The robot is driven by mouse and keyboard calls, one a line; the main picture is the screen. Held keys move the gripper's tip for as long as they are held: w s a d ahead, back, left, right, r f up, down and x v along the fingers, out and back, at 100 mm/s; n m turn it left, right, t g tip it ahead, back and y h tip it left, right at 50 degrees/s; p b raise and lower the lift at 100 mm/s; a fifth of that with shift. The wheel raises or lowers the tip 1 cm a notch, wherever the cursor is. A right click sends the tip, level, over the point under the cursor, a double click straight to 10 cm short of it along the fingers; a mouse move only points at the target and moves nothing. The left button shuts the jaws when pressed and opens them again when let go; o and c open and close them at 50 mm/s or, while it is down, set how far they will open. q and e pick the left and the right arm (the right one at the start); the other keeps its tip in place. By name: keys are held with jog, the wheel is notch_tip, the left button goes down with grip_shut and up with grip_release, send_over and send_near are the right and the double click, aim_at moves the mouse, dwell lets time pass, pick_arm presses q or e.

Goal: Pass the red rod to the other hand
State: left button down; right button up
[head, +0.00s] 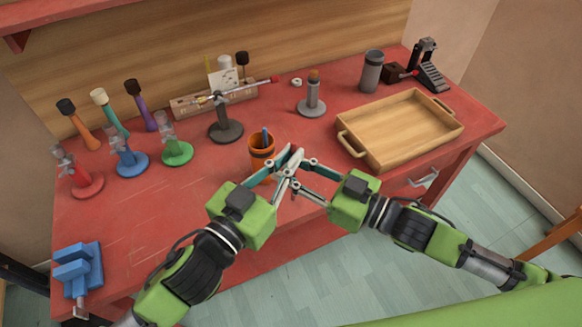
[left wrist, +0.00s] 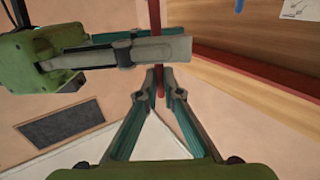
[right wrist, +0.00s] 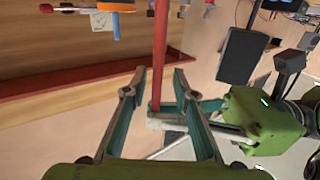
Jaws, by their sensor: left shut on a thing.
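The red rod (left wrist: 158,84) runs upright through the left wrist view, between the fingertips of my left gripper (left wrist: 159,74), which is shut on it. The rod also shows in the right wrist view (right wrist: 160,50), passing between the two spread fingers of my right gripper (right wrist: 161,72). The right gripper is open, with a gap on each side of the rod. In the head view, my left gripper (head: 292,156) and right gripper (head: 281,178) cross in front of the orange cup. The rod is hard to make out there.
The orange cup (head: 261,152) stands close behind the grippers. A wooden tray (head: 352,148) lies to the right. Coloured stands, including a green one (head: 177,152), and a dark stand (head: 226,130) are at left. A blue block-like thing (head: 78,268) sits at the front left.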

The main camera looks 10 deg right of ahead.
grip_shut()
pick_arm(q)
jog(key=c, duration=2.1)
grip_release()
jog(key=shift+c, duration=0.2)
jog(key=shift+s+a, duration=0.1)
